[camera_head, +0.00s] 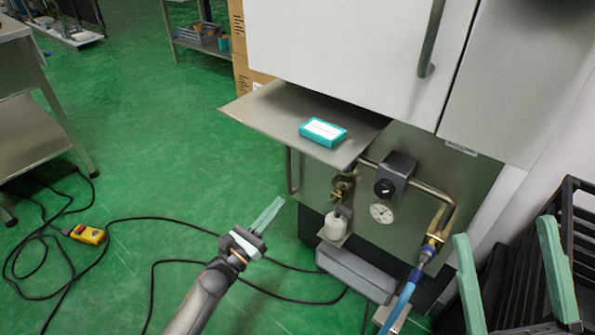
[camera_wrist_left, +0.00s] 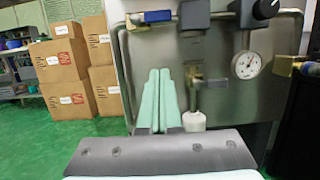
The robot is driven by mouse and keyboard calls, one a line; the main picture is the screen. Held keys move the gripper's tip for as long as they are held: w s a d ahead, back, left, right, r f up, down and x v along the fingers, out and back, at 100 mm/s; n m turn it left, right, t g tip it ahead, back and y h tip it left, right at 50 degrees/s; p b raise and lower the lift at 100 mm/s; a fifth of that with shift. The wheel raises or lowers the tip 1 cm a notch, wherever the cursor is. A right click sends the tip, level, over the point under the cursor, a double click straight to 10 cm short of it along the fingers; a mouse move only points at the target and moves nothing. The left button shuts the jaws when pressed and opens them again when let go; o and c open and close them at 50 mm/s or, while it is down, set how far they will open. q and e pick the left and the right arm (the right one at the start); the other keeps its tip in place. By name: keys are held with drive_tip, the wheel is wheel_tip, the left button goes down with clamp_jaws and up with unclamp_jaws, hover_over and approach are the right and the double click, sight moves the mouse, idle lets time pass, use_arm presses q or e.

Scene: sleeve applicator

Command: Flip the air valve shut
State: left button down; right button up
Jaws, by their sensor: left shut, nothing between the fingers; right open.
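My left gripper (camera_head: 268,214) is shut and empty, held left of the air fittings on the metal panel (camera_head: 480,180). In the left wrist view its pale green fingers (camera_wrist_left: 163,98) are together, beside the white bowl (camera_wrist_left: 194,121). Brass fittings show above this bowl (camera_head: 333,227). The pressure gauge (camera_head: 382,213) sits below a dark regulator knob (camera_head: 385,187). Another brass fitting (camera_head: 436,240) joins a blue hose (camera_head: 402,303).
A metal shelf (camera_head: 265,115) with a teal box (camera_head: 323,132) juts out above the left gripper. A grey pedal-like block (camera_head: 355,273) sits low under the panel. Black cables (camera_head: 180,262) and a yellow device (camera_head: 88,234) lie on the green floor. A black rack (camera_head: 575,225) stands right.

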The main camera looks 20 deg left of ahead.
use_arm(q)
drive_tip(key=w+d+r+b, duration=0.1)
drive_tip(key=w+d+r, duration=0.2)
drive_tip(key=w+r, duration=0.3)
drive_tip(key=shift+w+d+r, duration=0.15)
drive_tip(key=shift+w+r, duration=0.05)
drive_tip(key=shift+w, duration=1.3)
use_arm(e)
drive_tip(key=shift+a+f, duration=0.1)
drive_tip(key=shift+f, duration=0.5)
drive_tip(key=shift+r, duration=0.1)
use_arm(q)
drive_tip(key=shift+r+n, duration=0.15)
drive_tip(key=shift+n, duration=0.35)
use_arm(e)
drive_tip(key=shift+d+r, duration=0.1)
drive_tip(key=shift+d, duration=0.6)
